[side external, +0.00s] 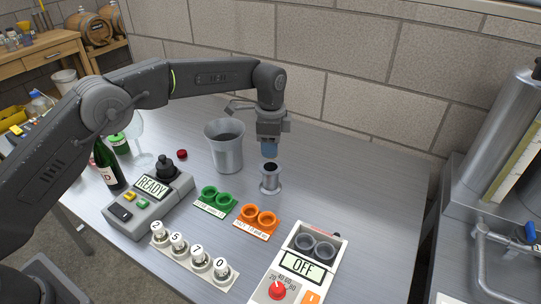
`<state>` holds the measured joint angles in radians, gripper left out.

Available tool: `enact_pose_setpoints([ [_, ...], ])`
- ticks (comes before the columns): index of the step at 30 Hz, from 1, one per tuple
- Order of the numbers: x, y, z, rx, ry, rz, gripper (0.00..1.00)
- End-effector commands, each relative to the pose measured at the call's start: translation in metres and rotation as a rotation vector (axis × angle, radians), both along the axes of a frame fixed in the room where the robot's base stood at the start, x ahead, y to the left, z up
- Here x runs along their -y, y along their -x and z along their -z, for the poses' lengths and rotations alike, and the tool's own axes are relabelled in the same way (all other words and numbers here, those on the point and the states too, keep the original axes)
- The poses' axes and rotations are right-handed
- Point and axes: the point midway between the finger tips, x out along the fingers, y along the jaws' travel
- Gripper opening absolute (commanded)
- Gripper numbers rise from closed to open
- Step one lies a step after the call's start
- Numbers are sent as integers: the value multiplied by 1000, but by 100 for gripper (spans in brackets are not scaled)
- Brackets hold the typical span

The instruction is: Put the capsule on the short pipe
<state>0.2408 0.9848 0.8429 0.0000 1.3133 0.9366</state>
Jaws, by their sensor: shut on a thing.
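The short pipe (270,182) is a metal, flanged piece standing upright on the table, with a dark open top. The capsule is above the pipe's mouth, with a small gap showing between them. The fingers partly hide the capsule's upper end.
A metal bucket (225,150) stands close left of the pipe. Orange cups (259,219), green cups (216,199), a READY box (148,205), an OFF heater (298,270) and a numbered strip (190,258) are in front. The table right of the pipe is clear.

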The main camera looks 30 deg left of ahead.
Motion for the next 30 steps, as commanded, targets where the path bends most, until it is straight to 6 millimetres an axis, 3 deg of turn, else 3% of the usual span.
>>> enact_pose_setpoints([
  [9, 0, 1, 38, -2, 0, 1, 36],
  [21, 0, 1, 43, -1, 0, 1, 36],
  [22, 0, 0, 43, -1, 0, 1, 45],
  [30, 0, 0, 42, -1, 0, 1, 67],
])
